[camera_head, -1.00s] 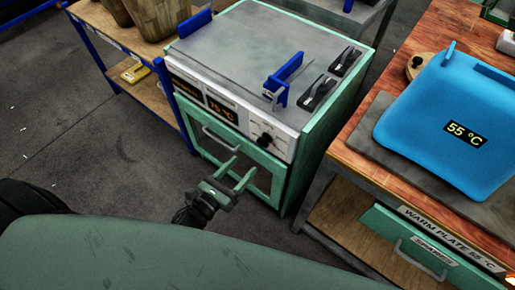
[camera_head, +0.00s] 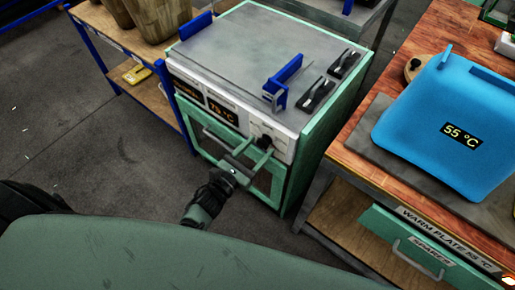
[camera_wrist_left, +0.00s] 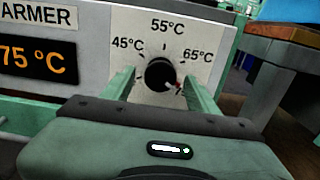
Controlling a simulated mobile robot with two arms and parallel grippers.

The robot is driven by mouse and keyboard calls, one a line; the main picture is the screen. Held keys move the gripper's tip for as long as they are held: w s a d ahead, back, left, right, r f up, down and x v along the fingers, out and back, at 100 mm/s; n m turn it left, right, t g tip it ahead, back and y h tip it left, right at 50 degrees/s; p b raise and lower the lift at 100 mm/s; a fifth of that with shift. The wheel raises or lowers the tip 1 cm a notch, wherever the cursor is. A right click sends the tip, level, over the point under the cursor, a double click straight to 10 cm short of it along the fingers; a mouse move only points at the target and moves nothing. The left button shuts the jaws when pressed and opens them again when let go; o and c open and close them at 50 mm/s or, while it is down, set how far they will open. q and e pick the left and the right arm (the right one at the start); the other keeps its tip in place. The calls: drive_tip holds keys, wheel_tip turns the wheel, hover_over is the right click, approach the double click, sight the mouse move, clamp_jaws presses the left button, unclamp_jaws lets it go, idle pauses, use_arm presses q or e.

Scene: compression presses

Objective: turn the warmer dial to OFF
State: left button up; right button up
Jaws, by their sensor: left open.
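The warmer dial (camera_wrist_left: 159,73) is a round black knob on the white front panel of the green warmer cabinet (camera_head: 312,153). Its red and white mark points to the lower right, past the 65°C label (camera_wrist_left: 198,55). The orange display (camera_wrist_left: 35,58) reads 75 °C. My left gripper (camera_head: 260,148) is open in front of the panel, with one green finger on each side of the dial in the left wrist view. I cannot tell whether the fingers touch it. The OFF label is not visible; the gripper body hides the panel's lower part. My right gripper is not in view.
A blue handle (camera_head: 283,82) and black clips (camera_head: 318,95) are on the cabinet top. To the right is a wooden bench (camera_head: 362,157) with a blue press pad (camera_head: 420,120) showing 55 °C. A blue-framed shelf (camera_head: 105,50) stands left. The floor in front is clear.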

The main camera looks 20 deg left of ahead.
use_arm(q)
clamp_jaws()
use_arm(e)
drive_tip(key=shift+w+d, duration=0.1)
